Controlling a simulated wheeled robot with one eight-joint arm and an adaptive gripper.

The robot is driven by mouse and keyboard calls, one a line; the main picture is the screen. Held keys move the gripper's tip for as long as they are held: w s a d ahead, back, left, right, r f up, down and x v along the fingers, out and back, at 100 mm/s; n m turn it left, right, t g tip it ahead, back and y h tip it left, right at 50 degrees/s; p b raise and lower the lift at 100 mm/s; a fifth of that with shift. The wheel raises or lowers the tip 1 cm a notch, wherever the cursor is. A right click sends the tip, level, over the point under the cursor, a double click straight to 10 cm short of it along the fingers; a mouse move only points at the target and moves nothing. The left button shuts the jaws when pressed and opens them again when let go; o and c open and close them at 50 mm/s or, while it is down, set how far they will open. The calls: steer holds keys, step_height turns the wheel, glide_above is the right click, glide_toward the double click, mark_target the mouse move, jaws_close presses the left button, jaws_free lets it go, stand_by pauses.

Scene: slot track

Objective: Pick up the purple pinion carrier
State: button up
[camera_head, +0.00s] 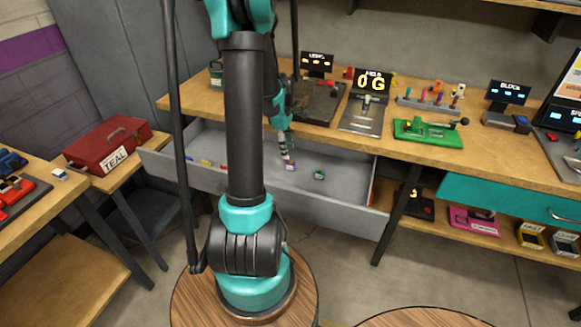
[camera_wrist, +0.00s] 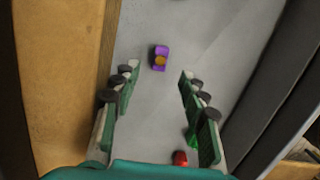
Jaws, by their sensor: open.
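The purple pinion carrier (camera_wrist: 160,57) is a small purple block with an orange round part on it. It lies on the grey floor of the open drawer (camera_head: 350,195). In the wrist view it sits just beyond the fingertips, roughly centred between them. My gripper (camera_wrist: 156,76) is open and empty, its two green fingers apart. In the head view my gripper (camera_head: 286,156) reaches down into the drawer, and the purple carrier (camera_head: 290,167) shows right at its tips. I cannot tell the exact height gap.
A small green part (camera_head: 319,174) lies to the right in the drawer. A red piece (camera_wrist: 180,158) shows near the right finger in the wrist view. Yellow and blue pieces (camera_head: 207,162) lie at the drawer's left. The wooden bench (camera_head: 390,143) overhangs the drawer's back.

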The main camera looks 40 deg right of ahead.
mark_target(290, 163)
steer(key=shift+s+d+f, duration=0.1)
steer(key=shift+s+f, duration=0.05)
steer(key=shift+f, duration=0.95)
steer(key=shift+s+d+f, duration=0.1)
steer(key=shift+s+f, duration=0.05)
steer(key=shift+f, duration=1)
steer(key=shift+s+f, duration=0.15)
steer(key=shift+f, duration=0.95)
steer(key=shift+c, duration=0.6)
jaws_close()
